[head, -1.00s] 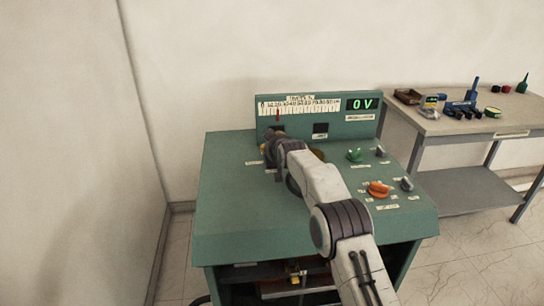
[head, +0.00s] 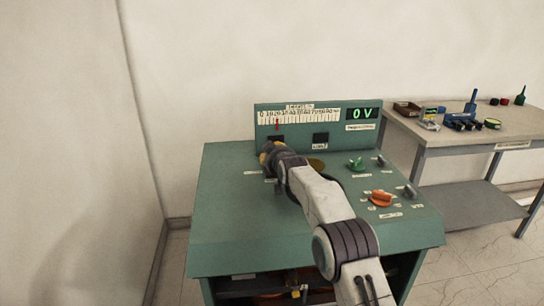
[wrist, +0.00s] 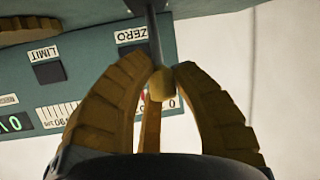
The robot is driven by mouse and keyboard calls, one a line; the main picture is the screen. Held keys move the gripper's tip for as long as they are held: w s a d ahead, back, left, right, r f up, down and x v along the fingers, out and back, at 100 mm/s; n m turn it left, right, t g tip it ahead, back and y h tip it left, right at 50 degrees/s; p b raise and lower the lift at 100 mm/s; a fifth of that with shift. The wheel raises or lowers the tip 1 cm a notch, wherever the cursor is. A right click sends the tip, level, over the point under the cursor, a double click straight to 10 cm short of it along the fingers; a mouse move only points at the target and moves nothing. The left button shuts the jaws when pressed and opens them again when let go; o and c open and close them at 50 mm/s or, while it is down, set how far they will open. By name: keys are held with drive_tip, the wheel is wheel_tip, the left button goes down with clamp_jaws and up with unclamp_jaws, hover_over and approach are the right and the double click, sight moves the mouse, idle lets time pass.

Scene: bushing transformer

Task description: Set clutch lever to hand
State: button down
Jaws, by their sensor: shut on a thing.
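In the wrist view a lever (wrist: 153,35) with a dark thin rod comes down from the top edge. Its small tan end (wrist: 160,84) is pinched between the yellow ribbed fingers of my gripper (wrist: 160,80). I cannot read a label that names this lever as the clutch. In the head view my gripper (head: 267,150) is over the back left of the green console (head: 225,210), just in front of the upright panel. My wrist and arm hide most of the lever there.
The upright panel has a scale (head: 300,117) with a red pointer and a display (head: 362,113) reading 0 V. A green knob (head: 356,164), an orange knob (head: 381,198) and grey switches are to the right. A workbench (head: 450,133) holding tools stands further right.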

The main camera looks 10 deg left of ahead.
drive_tip(key=c, duration=1.3)
unclamp_jaws()
drive_tip(key=shift+s+a+r, duration=0.2)
drive_tip(key=shift+s+r, duration=0.05)
drive_tip(key=shift+r, duration=0.05)
drive_tip(key=shift+o, duration=1.1)
drive_tip(key=shift+d+f, duration=0.1)
drive_tip(key=shift+f, duration=0.1)
drive_tip(key=v, duration=1.2)
